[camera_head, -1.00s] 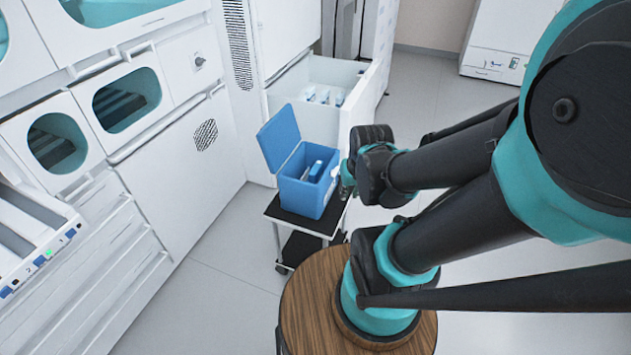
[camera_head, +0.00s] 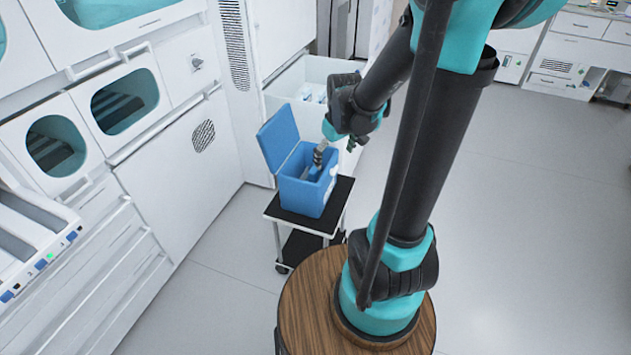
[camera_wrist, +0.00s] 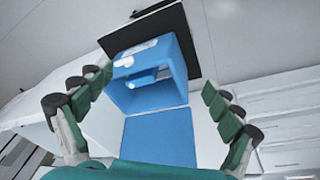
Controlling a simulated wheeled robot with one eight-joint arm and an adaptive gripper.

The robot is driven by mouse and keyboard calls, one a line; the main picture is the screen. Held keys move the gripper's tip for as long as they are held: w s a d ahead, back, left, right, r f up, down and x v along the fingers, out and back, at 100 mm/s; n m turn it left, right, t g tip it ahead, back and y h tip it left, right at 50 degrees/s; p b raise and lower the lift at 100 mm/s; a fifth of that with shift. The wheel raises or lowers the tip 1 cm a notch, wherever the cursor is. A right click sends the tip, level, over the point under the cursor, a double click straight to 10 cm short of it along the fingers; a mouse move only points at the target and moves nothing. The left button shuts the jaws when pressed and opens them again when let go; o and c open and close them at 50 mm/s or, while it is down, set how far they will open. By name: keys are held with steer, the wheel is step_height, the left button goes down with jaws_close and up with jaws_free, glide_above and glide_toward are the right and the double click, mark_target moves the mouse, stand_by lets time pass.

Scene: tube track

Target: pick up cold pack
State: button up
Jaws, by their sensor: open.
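A blue cooler box (camera_head: 305,192) stands open on a small black-topped cart, its lid (camera_head: 278,138) swung up to the left. In the wrist view, the box (camera_wrist: 178,88) lies ahead between my fingers, lid (camera_wrist: 160,138) toward me. A small blue-and-white item, which looks like the cold pack (camera_wrist: 150,77), is inside the box; its exact outline is unclear. My gripper (camera_wrist: 156,82) is open, fingers spread wide, with nothing between them.
An open white drawer (camera_head: 285,88) behind the box holds several small white-and-blue packs (camera_head: 313,93). White cabinets (camera_head: 180,130) stand close on the left. The cart (camera_head: 335,205) has a narrow top. Open floor (camera_head: 530,200) lies to the right.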

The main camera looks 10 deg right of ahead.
mark_target(315, 176)
steer(key=w+f+n, duration=0.1)
steer(key=w, duration=0.2)
steer(key=w+a+n+g, duration=0.1)
steer(key=w, duration=0.3)
steer(key=w+f+n, duration=0.1)
steer(key=w+n, duration=0.1)
steer(key=w, duration=0.2)
steer(key=shift+a+f, duration=0.2)
steer(key=shift+f, duration=0.15)
steer(key=w+a+f+n+g, duration=0.1)
steer(key=w+f+n, duration=0.25)
steer(key=w, duration=0.25)
steer(key=shift+m, duration=0.25)
steer(key=f, duration=1.8)
steer(key=shift+w+a+f, duration=0.1)
steer(key=shift+w+a, duration=0.15)
steer(key=shift+w, duration=0.1)
steer(key=c, duration=1.2)
steer(key=shift+r, duration=0.2)
step_height(315, 176, up, 20)
steer(key=shift+f, duration=0.15)
